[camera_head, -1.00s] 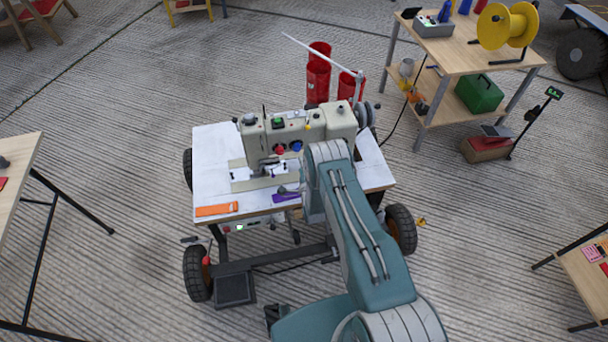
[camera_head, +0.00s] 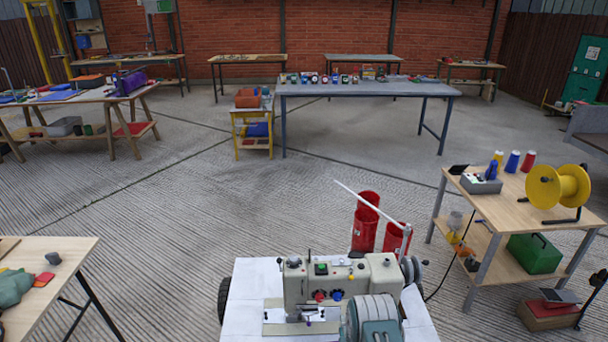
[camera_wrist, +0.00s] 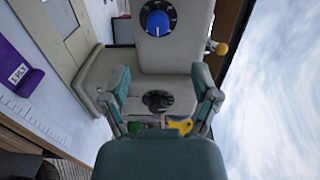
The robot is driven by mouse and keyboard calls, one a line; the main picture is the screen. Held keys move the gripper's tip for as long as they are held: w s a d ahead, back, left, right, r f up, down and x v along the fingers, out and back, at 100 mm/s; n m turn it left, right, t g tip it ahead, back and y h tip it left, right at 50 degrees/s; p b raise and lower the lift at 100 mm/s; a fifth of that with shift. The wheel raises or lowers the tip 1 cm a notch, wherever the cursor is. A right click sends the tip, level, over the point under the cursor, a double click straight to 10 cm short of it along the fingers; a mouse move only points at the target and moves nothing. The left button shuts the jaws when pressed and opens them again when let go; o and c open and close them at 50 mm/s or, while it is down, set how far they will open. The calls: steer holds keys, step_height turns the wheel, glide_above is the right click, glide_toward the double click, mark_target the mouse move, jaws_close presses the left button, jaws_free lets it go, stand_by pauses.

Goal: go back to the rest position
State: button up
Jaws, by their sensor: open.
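My gripper (camera_wrist: 161,88) is open in the wrist view, with its two fingers spread in front of a beige sewing machine (camera_wrist: 95,75). A black dial (camera_wrist: 157,101) on the machine shows between the fingers, and a blue knob (camera_wrist: 158,23) shows above them. Small green and yellow parts (camera_wrist: 178,124) show near the palm; I cannot tell what they belong to. In the head view the sewing machine (camera_head: 330,284) stands on a white-topped wheeled cart (camera_head: 245,295). My arm shows at the bottom beside the machine; the gripper cannot be made out there.
A purple labelled object (camera_wrist: 18,70) lies near a ruler strip (camera_wrist: 35,115). Red bins (camera_head: 364,222) stand behind the cart. A wooden bench (camera_head: 500,212) with a yellow reel (camera_head: 543,187) stands right; a table (camera_head: 70,258) stands left. Open concrete floor lies beyond.

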steer(key=w+r+n+g, duration=0.1)
steer(key=w+r+n, duration=0.15)
steer(key=r, duration=0.65)
steer(key=w+r+n+g, duration=0.2)
steer(key=w+r, duration=0.2)
steer(key=r, duration=0.5)
steer(key=s+r+n+g, duration=0.1)
steer(key=s+r+n, duration=0.1)
steer(key=r, duration=0.6)
steer(key=s+r+n+g, duration=0.1)
steer(key=s+r+n, duration=0.15)
steer(key=r, duration=0.65)
steer(key=s+r+n+g, duration=0.2)
steer(key=s+r, duration=0.6)
steer(key=s, duration=0.1)
steer(key=s+r+n+g, duration=0.2)
steer(key=s+n, duration=0.1)
steer(key=s, duration=1.2)
steer(key=s+r+n+g, duration=0.3)
steer(key=s, duration=1.1)
steer(key=shift+s+r+n, duration=0.25)
steer(key=shift+s+n, duration=0.05)
steer(key=shift+s, duration=0.1)
